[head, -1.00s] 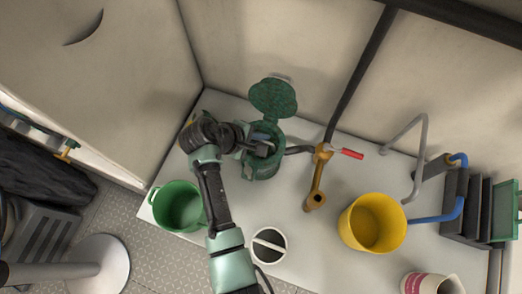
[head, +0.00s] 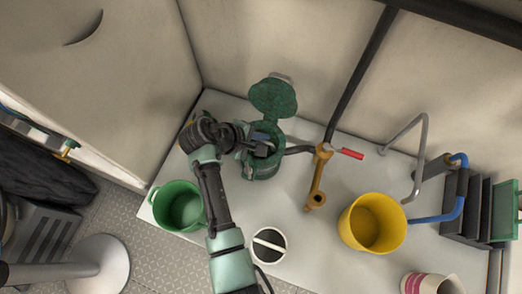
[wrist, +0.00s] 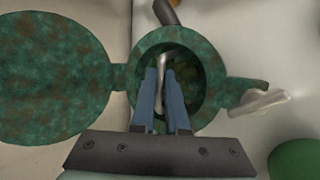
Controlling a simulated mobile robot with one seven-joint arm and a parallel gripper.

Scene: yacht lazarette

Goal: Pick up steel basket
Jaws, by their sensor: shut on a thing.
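A green, mottled round strainer housing (head: 262,172) stands on the white bench with its lid (head: 273,97) swung open towards the wall. In the wrist view I look down into the housing (wrist: 143,55), with the open lid (wrist: 50,65) at the left. My gripper (head: 263,148) is over the housing's mouth. The blue fingers of my gripper (wrist: 161,74) are shut on a thin pale metal piece, which looks like the steel basket's handle (wrist: 162,60). The rest of the basket is hidden in the dark inside of the housing.
A green bucket (head: 178,208) stands left of my arm. A round black-and-white item (head: 268,246) lies to its right.

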